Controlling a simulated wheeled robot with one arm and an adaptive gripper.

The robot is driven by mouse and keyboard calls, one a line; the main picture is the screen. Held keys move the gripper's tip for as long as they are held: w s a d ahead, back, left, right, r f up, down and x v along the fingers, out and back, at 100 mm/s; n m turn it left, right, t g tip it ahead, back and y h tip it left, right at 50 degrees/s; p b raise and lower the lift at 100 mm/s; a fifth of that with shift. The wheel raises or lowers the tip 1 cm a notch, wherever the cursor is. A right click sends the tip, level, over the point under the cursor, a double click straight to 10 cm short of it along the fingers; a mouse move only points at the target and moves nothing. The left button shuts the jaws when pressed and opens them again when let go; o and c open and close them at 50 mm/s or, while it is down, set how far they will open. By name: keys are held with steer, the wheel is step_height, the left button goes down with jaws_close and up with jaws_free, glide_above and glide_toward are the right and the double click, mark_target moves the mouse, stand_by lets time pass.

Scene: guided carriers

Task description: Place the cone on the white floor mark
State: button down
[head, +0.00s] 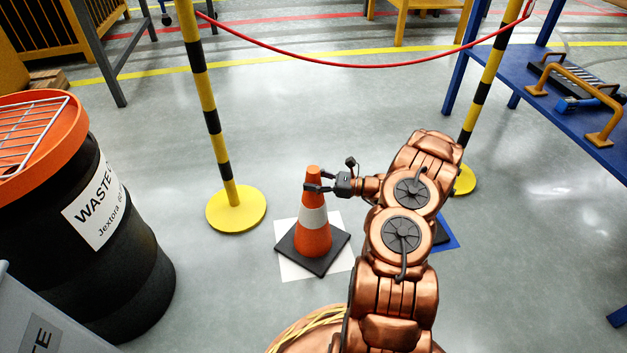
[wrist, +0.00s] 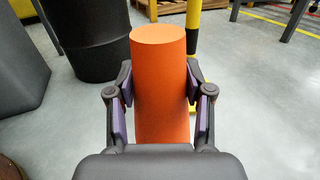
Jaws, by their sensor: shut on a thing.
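The orange cone (head: 313,237) with a white band and a dark square base stands upright over the white floor mark (head: 290,269) in the head view. White shows around several sides of the base, which sits turned relative to the mark. I cannot tell whether the base touches the floor. My gripper (head: 318,186) is shut on the cone near its top, coming from the right. In the wrist view the cone's orange top (wrist: 162,85) stands between the two purple-padded fingers of my gripper (wrist: 160,105). The lower cone is hidden there.
Two yellow-black posts (head: 212,125) joined by a red rope (head: 340,63) stand behind. A black waste bin (head: 145,275) is at left, a blue table (head: 560,100) at right. A blue floor mark (head: 447,241) lies partly hidden behind my arm. Open floor lies between bin and cone.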

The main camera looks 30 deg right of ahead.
steer(key=shift+c, duration=2.3)
jaws_free()
